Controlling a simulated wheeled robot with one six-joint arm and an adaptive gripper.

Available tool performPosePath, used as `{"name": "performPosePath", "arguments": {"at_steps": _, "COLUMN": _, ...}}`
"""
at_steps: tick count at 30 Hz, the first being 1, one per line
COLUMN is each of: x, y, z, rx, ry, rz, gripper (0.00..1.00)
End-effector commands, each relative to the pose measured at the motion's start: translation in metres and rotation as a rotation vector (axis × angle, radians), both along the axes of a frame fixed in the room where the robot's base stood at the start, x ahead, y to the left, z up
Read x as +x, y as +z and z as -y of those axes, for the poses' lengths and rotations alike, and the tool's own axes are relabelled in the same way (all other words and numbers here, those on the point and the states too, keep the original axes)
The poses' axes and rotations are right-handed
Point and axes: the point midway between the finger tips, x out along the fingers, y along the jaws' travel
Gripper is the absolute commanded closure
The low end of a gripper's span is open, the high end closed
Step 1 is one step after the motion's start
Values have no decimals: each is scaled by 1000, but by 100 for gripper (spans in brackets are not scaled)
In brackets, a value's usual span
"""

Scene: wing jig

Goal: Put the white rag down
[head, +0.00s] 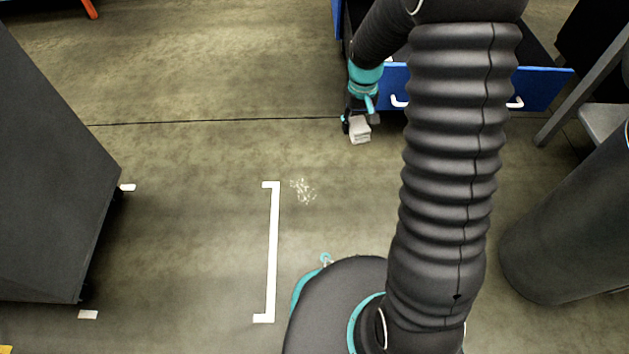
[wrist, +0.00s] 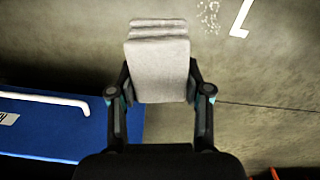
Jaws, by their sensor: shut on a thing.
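The white rag (head: 360,132) is a folded, light grey-white block in the head view, held at the end of my arm in front of the blue drawer unit. In the wrist view the rag (wrist: 160,66) shows its folded layers at the top. My gripper (head: 359,120) is shut on it, with one finger on each side; the gripper (wrist: 160,92) also shows in the wrist view. The rag appears to be above the floor, but its exact height is hard to tell.
A blue open drawer (head: 540,88) with white handles is close beside my gripper. White specks (head: 303,191) lie on the floor near a white bracket-shaped floor marking (head: 272,250). A dark cabinet (head: 50,180) stands at left and a dark cylinder (head: 570,235) at right. The middle floor is clear.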

Motion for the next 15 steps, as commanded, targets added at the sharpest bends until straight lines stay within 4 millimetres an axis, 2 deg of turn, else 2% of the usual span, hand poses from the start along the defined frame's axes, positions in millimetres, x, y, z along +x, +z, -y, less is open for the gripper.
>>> {"name": "performPosePath", "arguments": {"at_steps": 8, "x": 10, "y": -82, "z": -23, "rx": 2, "ry": 541, "rz": -8, "gripper": 84}}
{"name": "performPosePath", "arguments": {"at_steps": 15, "x": 4, "y": -155, "z": -44, "rx": 3, "ry": 1023, "rz": -7, "gripper": 84}}
